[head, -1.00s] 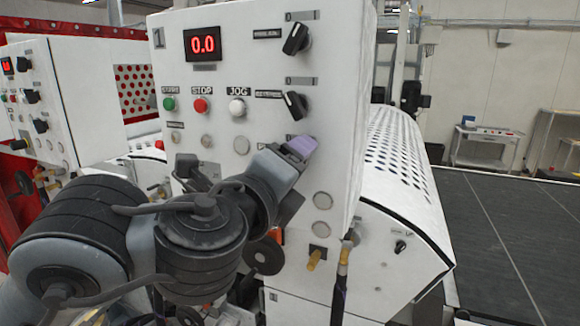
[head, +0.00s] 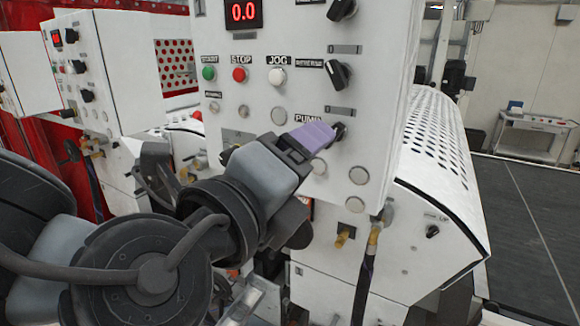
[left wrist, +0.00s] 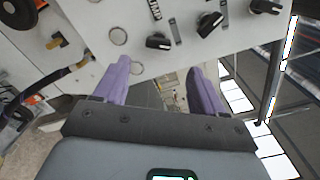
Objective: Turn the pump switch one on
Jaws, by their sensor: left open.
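The pump switch (head: 340,131) is a black rotary knob low in the right column of the white control panel (head: 405,60), beside the PUMP label. In the head view, my left gripper (head: 318,137) has its purple fingers at the knob and partly hides it. In the left wrist view the pump knob (left wrist: 158,43) shows just beyond the open fingertips (left wrist: 158,68), between them sideways. The fingers are open and not closed on the knob; contact cannot be told. The knob's exact angle is hard to read. My right gripper is not in view.
Another black knob (head: 337,74) sits above the pump switch. START (head: 208,73), STOP (head: 239,74) and JOG (head: 277,76) buttons are to its left. A brass fitting and hose (head: 375,236) hang below. A perforated cover (head: 440,140) is at the right.

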